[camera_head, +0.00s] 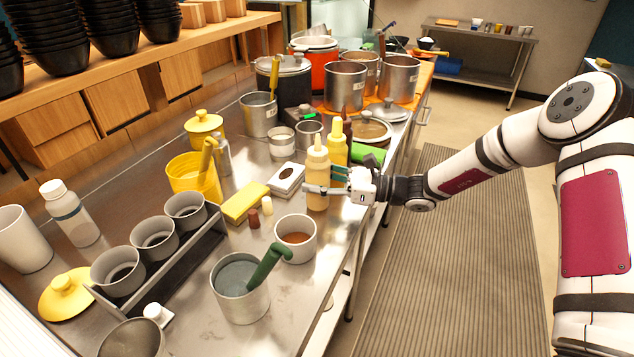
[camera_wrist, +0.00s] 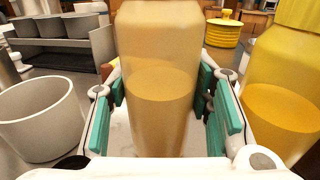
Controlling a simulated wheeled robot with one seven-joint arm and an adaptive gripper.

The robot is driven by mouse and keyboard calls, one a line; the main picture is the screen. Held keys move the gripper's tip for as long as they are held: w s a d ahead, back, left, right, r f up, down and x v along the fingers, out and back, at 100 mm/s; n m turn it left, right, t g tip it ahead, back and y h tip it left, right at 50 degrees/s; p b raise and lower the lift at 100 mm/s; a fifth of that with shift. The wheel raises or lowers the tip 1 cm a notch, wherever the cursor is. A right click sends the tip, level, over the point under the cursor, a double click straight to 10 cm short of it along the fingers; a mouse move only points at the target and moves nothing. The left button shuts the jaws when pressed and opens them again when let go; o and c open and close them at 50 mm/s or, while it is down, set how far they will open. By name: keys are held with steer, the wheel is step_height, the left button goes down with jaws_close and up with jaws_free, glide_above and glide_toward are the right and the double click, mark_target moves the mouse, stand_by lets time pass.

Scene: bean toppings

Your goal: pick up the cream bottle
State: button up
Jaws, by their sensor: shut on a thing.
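The cream bottle (camera_head: 317,178) is a pale beige squeeze bottle with a pointed nozzle. It stands upright at the right side of the steel counter. My gripper (camera_head: 325,184) reaches it from the right, with its fingers on either side of the bottle. In the wrist view the cream bottle (camera_wrist: 160,85) fills the middle between the green finger pads, and its top is cut off. The gripper is shut on it. Whether the base touches the counter cannot be told.
A yellow bottle (camera_head: 336,145) stands close behind the cream bottle; it is also at the right of the wrist view (camera_wrist: 285,95). A white bowl (camera_head: 296,240) and a grey pot (camera_head: 240,290) with a green handle stand nearer. Several steel pots crowd the back.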

mark_target(329, 173)
steer(key=r, duration=0.2)
steer(key=shift+s+d+r, duration=0.4)
steer(key=s+d+r+p, duration=0.1)
steer(key=s+d, duration=0.7)
steer(key=s, duration=0.4)
steer(key=shift+d+r, duration=0.15)
steer(key=shift+d, duration=0.1)
steer(key=shift+s, duration=0.1)
steer(key=shift+o, duration=0.6)
